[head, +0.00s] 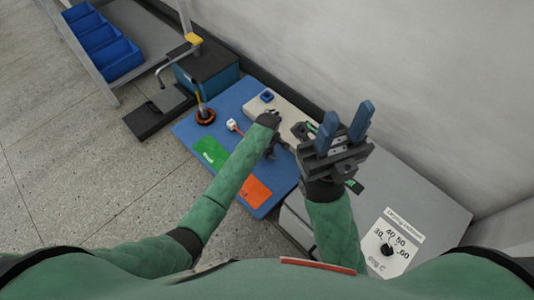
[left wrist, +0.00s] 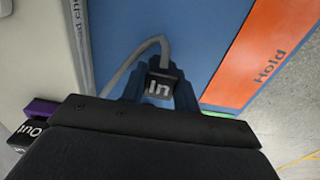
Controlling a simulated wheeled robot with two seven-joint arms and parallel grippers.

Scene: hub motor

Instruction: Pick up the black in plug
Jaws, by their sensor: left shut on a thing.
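The black plug (left wrist: 160,88), with "In" in white letters on its face, is between the blue fingers of my left gripper (left wrist: 160,97). The gripper is shut on it. A grey cable runs from the plug up and to the left over the blue mat. In the head view my left gripper (head: 271,146) is small and partly hidden by its own arm, over the right part of the blue mat; the plug cannot be made out there. My right gripper (head: 348,112) is raised with its two blue fingers apart and empty.
An orange "Hold" card (left wrist: 256,58) and a green card (head: 210,152) lie on the blue mat (head: 180,130). A black "Out" plug (left wrist: 28,131) sits by a purple piece (left wrist: 40,108). A dial panel (head: 390,243) stands at right; blue bins (head: 110,58) are far left.

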